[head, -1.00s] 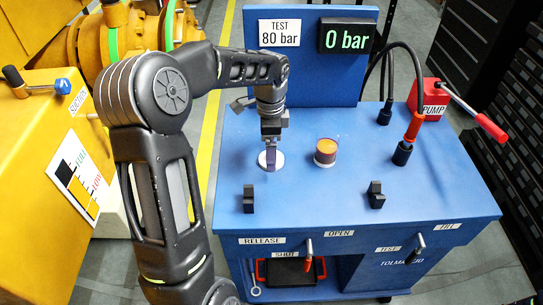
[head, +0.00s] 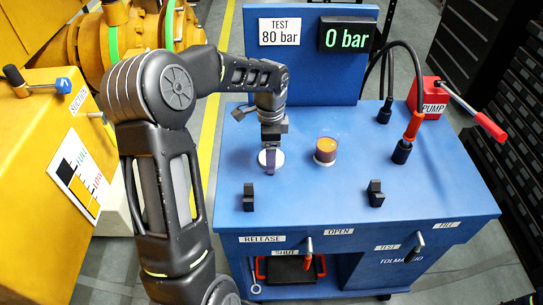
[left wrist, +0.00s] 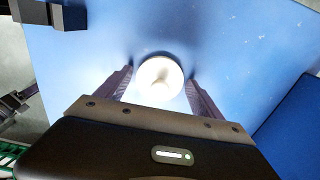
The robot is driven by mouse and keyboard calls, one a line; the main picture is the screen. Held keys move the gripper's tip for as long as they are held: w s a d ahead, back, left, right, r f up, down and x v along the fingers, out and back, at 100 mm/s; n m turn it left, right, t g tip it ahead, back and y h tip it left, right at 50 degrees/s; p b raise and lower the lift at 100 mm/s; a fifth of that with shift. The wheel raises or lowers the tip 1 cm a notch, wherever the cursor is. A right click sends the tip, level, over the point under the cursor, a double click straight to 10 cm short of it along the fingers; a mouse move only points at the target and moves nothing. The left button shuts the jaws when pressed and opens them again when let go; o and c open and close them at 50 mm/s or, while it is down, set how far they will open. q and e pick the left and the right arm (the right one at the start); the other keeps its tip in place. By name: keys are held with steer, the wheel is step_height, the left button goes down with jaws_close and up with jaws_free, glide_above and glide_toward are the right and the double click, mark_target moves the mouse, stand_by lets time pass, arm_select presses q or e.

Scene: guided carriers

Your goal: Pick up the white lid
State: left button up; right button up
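The white lid (head: 281,158) is a round disc lying flat on the blue bench top, left of centre. In the left wrist view the lid (left wrist: 158,75) shows a pale round knob in its middle. My left gripper (head: 270,171) points down over the lid and partly hides it in the head view. In the left wrist view its two dark fingers stand apart, one on each side of the lid, with visible gaps. I cannot tell how far above the bench the fingertips are. My right gripper is not in view.
An orange-topped cylinder in a clear cup (head: 326,151) stands right of the lid. Black blocks (head: 249,197) (head: 376,194) sit near the front edge. Hoses and a red pump (head: 428,101) are at the right. The pressure display (head: 347,37) on the back panel reads 0 bar.

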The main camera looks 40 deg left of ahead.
arm_select(q)
steer(key=c, duration=1.1)
steer(key=shift+o, duration=0.2)
step_height(320, 180, up, 10)
steer(key=shift+f+b, duration=0.2)
steer(key=shift+b, duration=0.3)
steer(key=shift+r, duration=0.2)
steer(key=shift+r, duration=0.1)
